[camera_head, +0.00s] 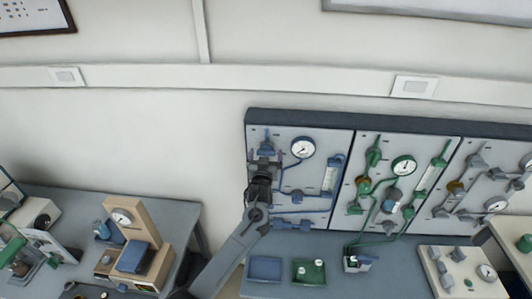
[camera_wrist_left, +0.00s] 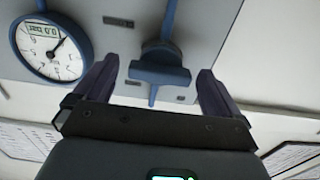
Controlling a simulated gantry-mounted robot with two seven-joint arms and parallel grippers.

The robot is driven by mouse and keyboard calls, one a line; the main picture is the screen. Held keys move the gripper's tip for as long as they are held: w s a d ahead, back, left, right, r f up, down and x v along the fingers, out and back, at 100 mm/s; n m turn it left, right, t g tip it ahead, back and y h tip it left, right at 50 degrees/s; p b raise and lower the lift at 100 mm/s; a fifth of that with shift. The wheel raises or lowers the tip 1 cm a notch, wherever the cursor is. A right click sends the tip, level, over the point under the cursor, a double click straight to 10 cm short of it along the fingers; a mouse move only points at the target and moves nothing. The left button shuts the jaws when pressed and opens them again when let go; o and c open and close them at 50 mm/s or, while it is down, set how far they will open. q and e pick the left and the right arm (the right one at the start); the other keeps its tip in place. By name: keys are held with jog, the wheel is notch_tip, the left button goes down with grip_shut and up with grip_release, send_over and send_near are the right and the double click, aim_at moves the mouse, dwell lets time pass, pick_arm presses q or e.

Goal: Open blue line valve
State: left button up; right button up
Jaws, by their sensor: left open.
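The blue line's valve has a blue T-shaped handle (camera_wrist_left: 160,74) on the grey panel. In the left wrist view it lies between the two fingers of my left gripper (camera_wrist_left: 155,82), with clear space on both sides. My left gripper is open and holds nothing. In the head view the left gripper (camera_head: 262,172) is in front of the left part of the blue line panel (camera_head: 316,143) and hides part of the valve area. A blue-rimmed round gauge (camera_head: 303,148) is to its right; it also shows in the left wrist view (camera_wrist_left: 52,48). My right gripper is not in view.
A panel with green piping (camera_head: 404,166) and one with grey piping stand to the right. A side table with instruments (camera_head: 70,205) is at left.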

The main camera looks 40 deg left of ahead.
pick_arm(q)
jog(key=shift+x, duration=0.8)
jog(key=shift+c, duration=0.2)
jog(key=c, duration=1)
